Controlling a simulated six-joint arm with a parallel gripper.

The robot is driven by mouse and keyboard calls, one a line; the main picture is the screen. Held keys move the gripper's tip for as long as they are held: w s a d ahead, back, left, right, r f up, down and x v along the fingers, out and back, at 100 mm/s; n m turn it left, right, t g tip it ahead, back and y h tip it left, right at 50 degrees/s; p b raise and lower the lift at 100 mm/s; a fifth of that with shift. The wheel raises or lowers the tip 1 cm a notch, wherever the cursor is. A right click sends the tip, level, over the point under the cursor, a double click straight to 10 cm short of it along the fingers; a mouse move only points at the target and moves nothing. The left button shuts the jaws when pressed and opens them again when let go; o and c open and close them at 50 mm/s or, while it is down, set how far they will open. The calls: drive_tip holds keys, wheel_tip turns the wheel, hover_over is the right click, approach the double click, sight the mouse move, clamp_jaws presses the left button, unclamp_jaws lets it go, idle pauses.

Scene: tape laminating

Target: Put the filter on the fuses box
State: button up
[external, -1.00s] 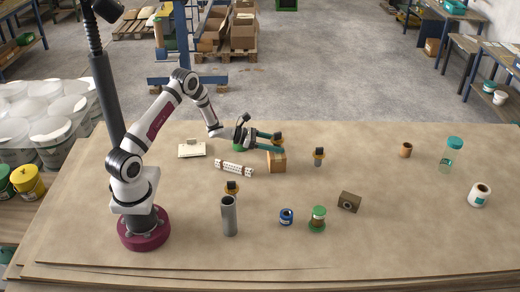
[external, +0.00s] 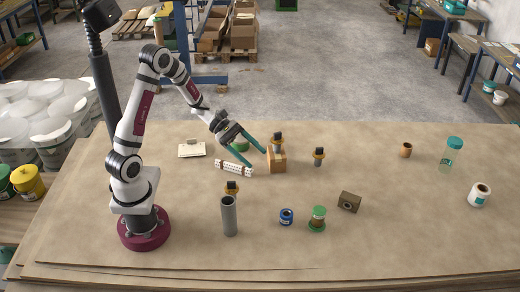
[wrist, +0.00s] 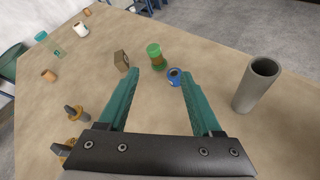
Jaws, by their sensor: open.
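A black-and-yellow part (external: 278,141), which looks like the filter, stands upright on a light-brown block (external: 277,162), which looks like the fuses box; the views do not confirm either name. My gripper (external: 257,160) has long teal fingers, spread apart and empty. It points down and right, just left of the block and apart from the part on top. In the wrist view the open fingers (wrist: 161,74) have nothing between them. There a black-and-yellow part (wrist: 70,144) shows at lower left, cut by the gripper body; its block is hidden.
A white perforated cylinder (external: 234,167) lies just below my gripper. Similar black-and-yellow parts stand at the right (external: 319,155) and front (external: 232,187). A grey tube (external: 229,216), blue roll (external: 286,216), green-lidded jar (external: 318,218) and brown box (external: 349,201) stand in front.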

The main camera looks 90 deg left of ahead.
drive_tip(key=s+d+r+m+g, duration=0.1)
drive_tip(key=s+d+m+g, duration=0.1)
drive_tip(key=d+m, duration=0.1)
drive_tip(key=s+d+r+m+g+h, duration=0.1)
drive_tip(key=d+m+g, duration=0.1)
drive_tip(key=d, duration=0.3)
drive_tip(key=s+d+m+g, duration=0.2)
drive_tip(key=d+m, duration=0.2)
drive_tip(key=shift+s+d+r+h, duration=0.2)
drive_tip(key=shift+s+r+h, duration=0.1)
drive_tip(key=shift+r, duration=0.1)
drive_tip(key=s+d+m+g+y, duration=0.3)
drive_tip(key=s+d+m+g, duration=0.2)
drive_tip(key=s+m, duration=0.3)
drive_tip(key=s+a+r+m+y, duration=0.1)
drive_tip(key=s+a+m+y, duration=0.5)
drive_tip(key=m, duration=0.6)
drive_tip(key=shift+s+a+r+m+y, duration=0.2)
drive_tip(key=shift+s+m+y, duration=0.2)
drive_tip(key=shift+s+y, duration=0.85)
